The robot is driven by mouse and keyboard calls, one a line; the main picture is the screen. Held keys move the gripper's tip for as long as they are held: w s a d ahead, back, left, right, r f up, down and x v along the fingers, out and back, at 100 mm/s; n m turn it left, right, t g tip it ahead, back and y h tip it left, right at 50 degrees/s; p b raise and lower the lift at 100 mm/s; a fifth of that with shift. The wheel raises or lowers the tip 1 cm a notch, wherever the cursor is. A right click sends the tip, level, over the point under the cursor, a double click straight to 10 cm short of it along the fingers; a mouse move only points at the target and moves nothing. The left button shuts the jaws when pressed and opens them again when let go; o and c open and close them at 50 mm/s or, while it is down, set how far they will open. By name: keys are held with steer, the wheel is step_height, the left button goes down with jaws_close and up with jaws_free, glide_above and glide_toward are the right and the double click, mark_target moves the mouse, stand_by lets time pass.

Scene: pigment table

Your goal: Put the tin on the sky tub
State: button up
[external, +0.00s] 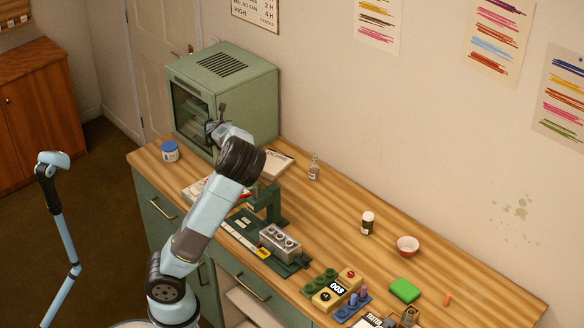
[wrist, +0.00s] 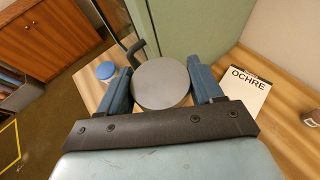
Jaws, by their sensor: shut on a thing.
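The tin shows in the wrist view as a grey round disc (wrist: 162,84) between the two blue fingers of my gripper (wrist: 163,76), which is shut on it. In the external view my gripper (external: 213,128) is in front of the green cabinet, and I cannot make out the tin there. The sky tub (external: 170,151) is a small blue tub with a white band, upright on the table's left end. It also shows in the wrist view (wrist: 105,71), to the left of my gripper and apart from the tin.
A green cabinet (external: 245,100) with a glass front and dark handle (wrist: 137,48) stands close to my gripper. A card reading OCHRE (wrist: 238,85) lies to the right.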

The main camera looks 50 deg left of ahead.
steer(key=s+a+f+n+g+y, duration=0.15)
steer(key=s+a+n+g, duration=0.55)
steer(key=s+a, duration=1.1)
glide_above(169, 145)
steer(key=shift+y, duration=0.45)
steer(key=f, duration=0.9)
steer(key=d+f, duration=0.1)
steer(key=f, duration=0.4)
steer(key=shift+s, duration=0.3)
steer(key=shift+w+a+f, duration=0.15)
steer(key=shift+a+f, duration=0.05)
steer(key=shift+w+a+f, duration=0.1)
steer(key=shift+f, duration=1.6)
steer(key=shift+f, duration=0.1)
